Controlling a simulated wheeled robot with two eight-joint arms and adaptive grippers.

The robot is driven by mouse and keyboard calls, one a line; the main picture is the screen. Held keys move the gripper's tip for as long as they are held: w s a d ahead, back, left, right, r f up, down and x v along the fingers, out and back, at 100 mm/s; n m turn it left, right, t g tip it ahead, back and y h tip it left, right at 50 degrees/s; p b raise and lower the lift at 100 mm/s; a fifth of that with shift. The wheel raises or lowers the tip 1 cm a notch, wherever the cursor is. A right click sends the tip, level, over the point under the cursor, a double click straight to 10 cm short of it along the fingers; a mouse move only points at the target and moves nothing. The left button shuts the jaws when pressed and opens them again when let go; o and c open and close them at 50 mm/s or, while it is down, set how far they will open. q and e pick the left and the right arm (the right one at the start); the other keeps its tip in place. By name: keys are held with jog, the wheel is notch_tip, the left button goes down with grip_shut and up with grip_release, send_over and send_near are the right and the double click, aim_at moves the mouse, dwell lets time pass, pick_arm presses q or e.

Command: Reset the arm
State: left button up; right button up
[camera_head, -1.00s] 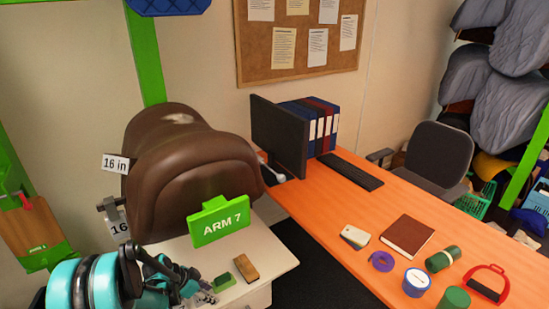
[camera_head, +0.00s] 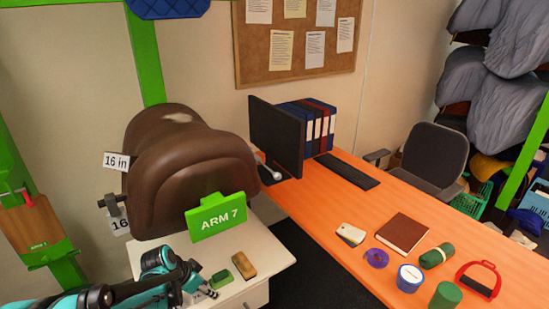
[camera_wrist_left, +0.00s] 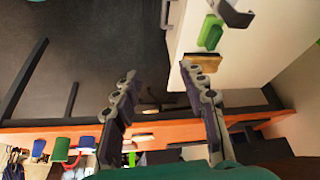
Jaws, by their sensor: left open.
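My left arm comes in from the lower left in the head view. Its gripper (camera_head: 206,291) is low over the front of the white cabinet top (camera_head: 262,268). In the left wrist view the gripper (camera_wrist_left: 162,102) has its two fingers spread apart with nothing between them. A green "ARM 7" sign (camera_head: 216,217) stands on the cabinet in front of the brown saddle (camera_head: 190,165). A green block (camera_head: 221,279) and a brown block (camera_head: 244,265) lie on the cabinet to the right of the gripper. My right gripper does not show.
An orange desk (camera_head: 335,225) stands to the right with a monitor (camera_head: 275,135), a brown book (camera_head: 403,233), a purple roll (camera_head: 376,258) and several small items. White "16 in" tags (camera_head: 116,161) are by the saddle. A green post (camera_head: 145,60) rises behind it.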

pick_arm(q)
jog(key=s+d+r+n+t+y, duration=0.1)
jog(key=s+r+n, duration=0.3)
jog(key=s, duration=0.5)
jog(key=s+d+r+n+t+y, duration=0.1)
jog(key=s+r+n+t+y, duration=0.1)
jog(key=s+r+n, duration=0.2)
jog(key=s+r, duration=0.3)
jog(key=s, duration=0.3)
jog(key=shift+d+r, duration=0.25)
jog(key=shift+d, duration=0.15)
